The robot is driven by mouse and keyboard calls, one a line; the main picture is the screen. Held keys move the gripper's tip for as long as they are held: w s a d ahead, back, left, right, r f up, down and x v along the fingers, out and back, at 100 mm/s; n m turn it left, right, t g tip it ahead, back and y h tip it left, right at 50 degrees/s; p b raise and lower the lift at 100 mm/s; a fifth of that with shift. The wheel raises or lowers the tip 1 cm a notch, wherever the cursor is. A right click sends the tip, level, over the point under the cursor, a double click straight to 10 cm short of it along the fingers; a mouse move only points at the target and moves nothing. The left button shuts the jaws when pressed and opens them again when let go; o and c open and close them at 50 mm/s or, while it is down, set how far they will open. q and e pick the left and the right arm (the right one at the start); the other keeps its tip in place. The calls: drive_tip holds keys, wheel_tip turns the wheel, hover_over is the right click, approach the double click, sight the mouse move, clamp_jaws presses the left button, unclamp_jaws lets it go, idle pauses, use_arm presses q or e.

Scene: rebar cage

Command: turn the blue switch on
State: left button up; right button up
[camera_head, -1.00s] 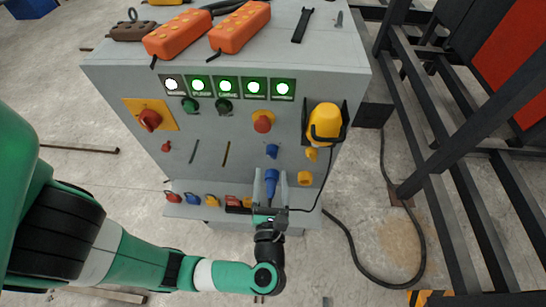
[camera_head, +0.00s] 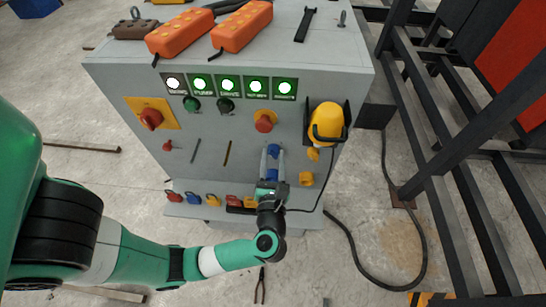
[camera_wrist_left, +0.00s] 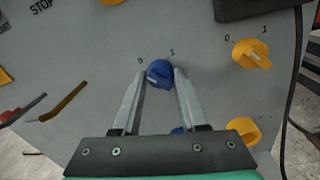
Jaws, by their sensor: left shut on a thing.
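The blue switch (camera_head: 273,150) is a round knob on the front of the grey cabinet (camera_head: 130,90). In the left wrist view the blue switch (camera_wrist_left: 159,73) has a "0" at its upper left and a "1" at its upper right. I cannot clearly tell which mark it points to. My left gripper (camera_head: 272,154) reaches up from below and is shut on the switch. In the left wrist view its fingers (camera_wrist_left: 160,80) stand on either side of the knob. My right gripper is not in view.
A yellow switch (camera_wrist_left: 251,53) is right of the blue one, and a yellow socket (camera_wrist_left: 242,130) is below it. A blue part (camera_wrist_left: 178,130) shows between my fingers, lower down. A yellow lamp-like item (camera_head: 326,121) hangs at the upper right. A black cable (camera_head: 380,270) lies on the floor.

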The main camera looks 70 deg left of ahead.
use_arm(q)
clamp_jaws()
drive_tip(key=m+p, duration=0.3)
drive_tip(key=shift+r, duration=0.15)
drive_tip(key=m+p, duration=0.4)
drive_tip(key=m, duration=0.2)
drive_tip(key=m+p, duration=0.4)
drive_tip(key=m, duration=0.1)
drive_tip(key=shift+m+t, duration=0.4)
drive_tip(key=shift+s+f+m+p, duration=0.15)
drive_tip(key=shift+m+p, duration=0.4)
drive_tip(key=shift+m, duration=0.4)
drive_tip(key=shift+w+f+m+p, duration=0.15)
drive_tip(key=shift+m+p, duration=0.4)
drive_tip(key=shift+m, duration=0.4)
drive_tip(key=shift+s, duration=0.1)
